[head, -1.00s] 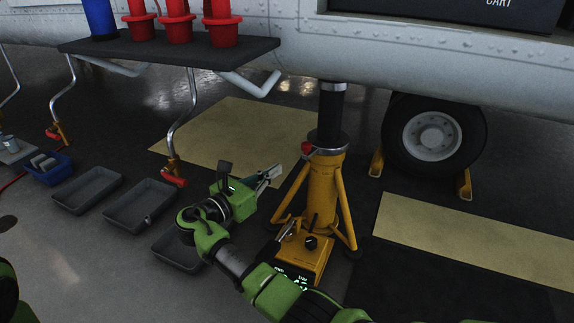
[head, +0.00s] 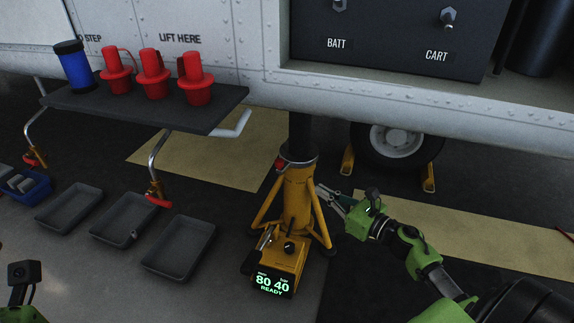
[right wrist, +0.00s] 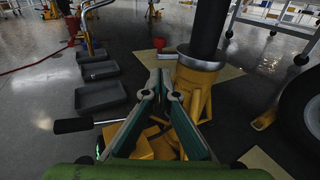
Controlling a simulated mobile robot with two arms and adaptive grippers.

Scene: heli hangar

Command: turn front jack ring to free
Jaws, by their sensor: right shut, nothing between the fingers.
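The yellow front jack (head: 297,195) stands upright under the aircraft. A grey ring (head: 299,157) sits at its top around the dark ram, with a red knob (head: 281,165) on its left side. My right gripper (head: 320,188) is shut and empty, just right of the jack body and below the ring. In the right wrist view its fingers (right wrist: 165,80) meet in front of the jack, with the ring (right wrist: 201,62) beyond and the red knob (right wrist: 159,43) at its left. Contact cannot be told. Part of my left arm (head: 22,290) shows at lower left; its fingers are not visible.
The jack's base display (head: 272,284) reads 80, 40 and READY. A dark shelf (head: 140,112) with red and blue items hangs at left. Grey trays (head: 178,247) lie below it. A wheel (head: 397,145) stands behind right.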

